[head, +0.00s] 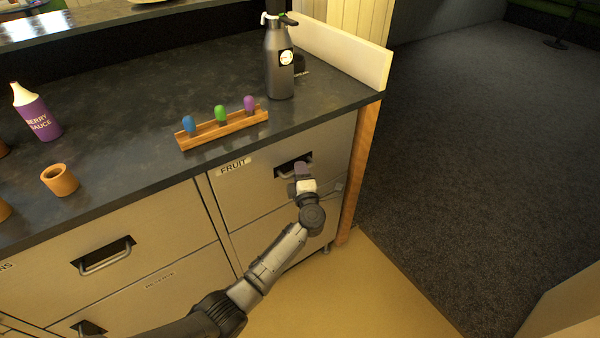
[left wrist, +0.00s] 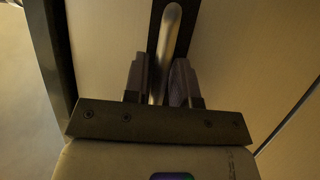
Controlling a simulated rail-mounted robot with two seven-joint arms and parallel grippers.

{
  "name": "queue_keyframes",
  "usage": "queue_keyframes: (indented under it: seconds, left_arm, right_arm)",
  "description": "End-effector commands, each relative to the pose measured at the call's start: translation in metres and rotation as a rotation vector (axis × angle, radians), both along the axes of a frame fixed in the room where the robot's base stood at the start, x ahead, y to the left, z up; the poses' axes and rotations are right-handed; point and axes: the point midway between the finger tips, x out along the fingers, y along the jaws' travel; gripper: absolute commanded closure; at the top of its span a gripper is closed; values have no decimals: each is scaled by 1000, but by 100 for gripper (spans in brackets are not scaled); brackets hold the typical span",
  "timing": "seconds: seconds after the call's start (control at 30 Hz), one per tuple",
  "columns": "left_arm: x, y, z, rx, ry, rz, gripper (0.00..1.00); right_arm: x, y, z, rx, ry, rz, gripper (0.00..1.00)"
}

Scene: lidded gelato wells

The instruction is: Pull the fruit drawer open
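The fruit drawer (head: 237,199) has a grey front with a FRUIT label (head: 234,168) and looks closed, flush with the cabinet. Its bar handle (head: 284,174) sits in a dark recess near the top. My left gripper (head: 300,170) is at the right part of this handle and hides some of it. In the left wrist view, the metal handle bar (left wrist: 169,35) runs between the two fingers of my left gripper (left wrist: 160,80). One finger is on each side of the bar; whether they press on it is hard to tell. My right gripper is not in view.
Other drawers with bar handles (head: 106,258) are at the left and below. The dark counter (head: 110,120) above holds a wooden rack (head: 222,131) with coloured pieces, a grey bottle (head: 279,75), a purple sauce bottle (head: 37,115) and a brown cup (head: 59,179). Floor (head: 365,300) in front is clear.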

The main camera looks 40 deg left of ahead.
Motion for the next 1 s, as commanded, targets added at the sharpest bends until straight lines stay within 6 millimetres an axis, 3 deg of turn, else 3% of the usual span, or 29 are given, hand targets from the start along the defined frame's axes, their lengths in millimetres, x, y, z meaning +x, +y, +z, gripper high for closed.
queue_keyframes:
  seconds: [0.37, 0.63, 1.0]
  left_arm:
    - [2, 2, 1, 0, 0, 0, 75]
    - [2, 2, 1, 0, 0, 0, 100]
    - [2, 2, 0, 0, 0, 1, 100]
  right_arm:
    - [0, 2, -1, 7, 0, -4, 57]
    - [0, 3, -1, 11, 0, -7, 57]
    - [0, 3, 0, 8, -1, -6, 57]
